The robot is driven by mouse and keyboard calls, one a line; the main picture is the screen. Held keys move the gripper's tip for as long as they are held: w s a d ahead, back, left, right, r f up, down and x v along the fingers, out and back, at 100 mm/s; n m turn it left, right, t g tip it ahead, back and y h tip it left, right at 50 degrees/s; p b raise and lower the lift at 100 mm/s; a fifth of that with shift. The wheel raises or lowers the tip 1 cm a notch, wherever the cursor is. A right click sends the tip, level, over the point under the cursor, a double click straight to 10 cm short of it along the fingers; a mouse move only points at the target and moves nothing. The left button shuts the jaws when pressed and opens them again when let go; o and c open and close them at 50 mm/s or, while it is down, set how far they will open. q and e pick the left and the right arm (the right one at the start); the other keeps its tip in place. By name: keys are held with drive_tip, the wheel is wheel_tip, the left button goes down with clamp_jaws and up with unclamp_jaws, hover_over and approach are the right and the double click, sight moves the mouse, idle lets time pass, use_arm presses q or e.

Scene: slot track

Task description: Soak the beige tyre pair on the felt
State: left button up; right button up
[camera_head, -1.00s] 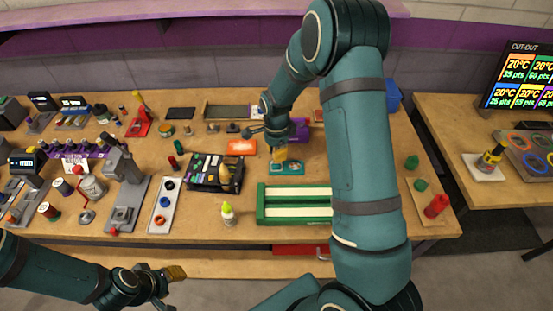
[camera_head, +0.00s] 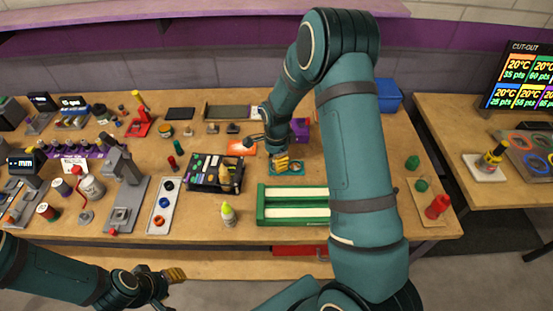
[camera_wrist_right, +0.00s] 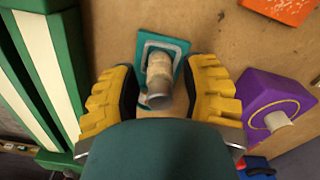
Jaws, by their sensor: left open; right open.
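A beige, roughly cylindrical piece (camera_wrist_right: 160,75), which looks like the tyre pair, stands on a small teal holder (camera_wrist_right: 181,50) in the right wrist view. My right gripper (camera_wrist_right: 160,92) is open, with a yellow finger on either side of the piece and visible gaps. In the head view my right gripper (camera_head: 281,163) is over the teal holder (camera_head: 298,168) and hides the piece. The green tray (camera_head: 261,206) with two cream strips, likely the felt, lies in front of it; it also shows in the right wrist view (camera_wrist_right: 72,60). My left gripper (camera_head: 174,274) is open and empty before the bench.
A purple block (camera_head: 301,127) stands just behind the holder; in the wrist view it (camera_wrist_right: 262,92) bears a pale peg. A black organiser (camera_head: 205,185) and a yellow-capped bottle (camera_head: 228,214) stand left of the green tray.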

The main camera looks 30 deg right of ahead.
use_arm(q)
drive_tip(key=shift+w+r+p, duration=0.2)
drive_tip(key=shift+r+p, duration=0.5)
drive_tip(key=shift+r, duration=0.1)
use_arm(e)
wheel_tip(320, 180, up, 12)
drive_tip(key=shift+r, duration=0.15)
